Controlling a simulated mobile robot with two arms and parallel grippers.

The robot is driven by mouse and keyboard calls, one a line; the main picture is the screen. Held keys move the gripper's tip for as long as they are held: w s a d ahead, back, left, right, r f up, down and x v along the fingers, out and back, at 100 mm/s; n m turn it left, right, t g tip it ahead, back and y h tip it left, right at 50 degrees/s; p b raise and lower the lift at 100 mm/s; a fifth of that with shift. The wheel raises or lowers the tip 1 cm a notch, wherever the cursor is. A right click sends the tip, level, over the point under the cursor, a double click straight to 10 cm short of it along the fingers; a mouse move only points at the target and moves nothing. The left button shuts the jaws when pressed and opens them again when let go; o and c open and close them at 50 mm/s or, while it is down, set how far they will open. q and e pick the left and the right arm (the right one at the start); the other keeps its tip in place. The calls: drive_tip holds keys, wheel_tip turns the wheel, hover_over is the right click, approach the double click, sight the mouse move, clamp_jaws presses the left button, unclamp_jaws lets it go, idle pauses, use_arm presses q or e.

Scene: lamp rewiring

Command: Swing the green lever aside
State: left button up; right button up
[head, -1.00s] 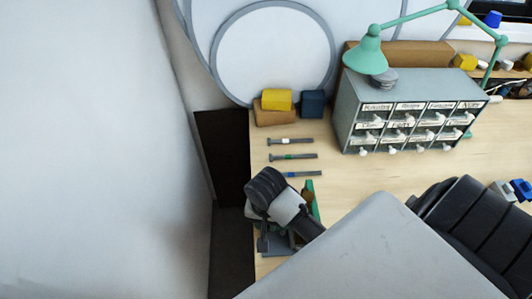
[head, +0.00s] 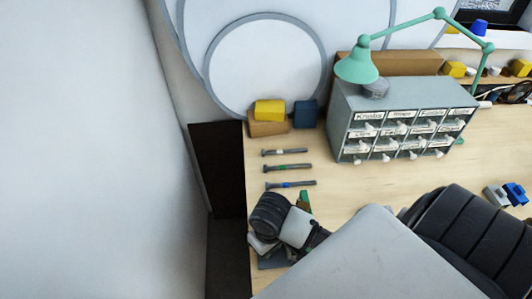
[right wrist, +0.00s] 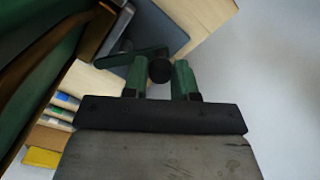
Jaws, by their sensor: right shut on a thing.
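In the right wrist view the green lever (right wrist: 116,60) is a short flat bar. A round black knob (right wrist: 160,70) is at its right end. My right gripper (right wrist: 160,76) has its two green fingers on either side of the knob and is shut on it. In the head view the dark, ribbed end of an arm of mine covers the near left corner of the table, and the gripper tips and lever cannot be made out there. A green piece (head: 304,201) shows just behind that arm; I cannot tell what it belongs to. My left gripper is not in view.
Several banded tools (head: 288,167) lie behind the arm. Beyond them are a yellow block (head: 269,110), a brown block (head: 267,129) and a dark blue block (head: 305,114). A labelled drawer cabinet (head: 350,112) stands right, beside a green lamp (head: 357,68). Wood between tools and cabinet is clear.

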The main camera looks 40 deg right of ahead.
drive_tip(key=shift+s+d+n, duration=0.25)
drive_tip(key=shift+s+n, duration=0.15)
drive_tip(key=shift+n, duration=0.7)
drive_tip(key=shift+s+d+n, duration=0.2)
drive_tip(key=shift+s+n, duration=0.15)
drive_tip(key=shift+n, duration=0.75)
drive_tip(key=o, duration=0.9)
wheel_tip(320, 180, up, 11)
drive_tip(key=shift+f, duration=0.1)
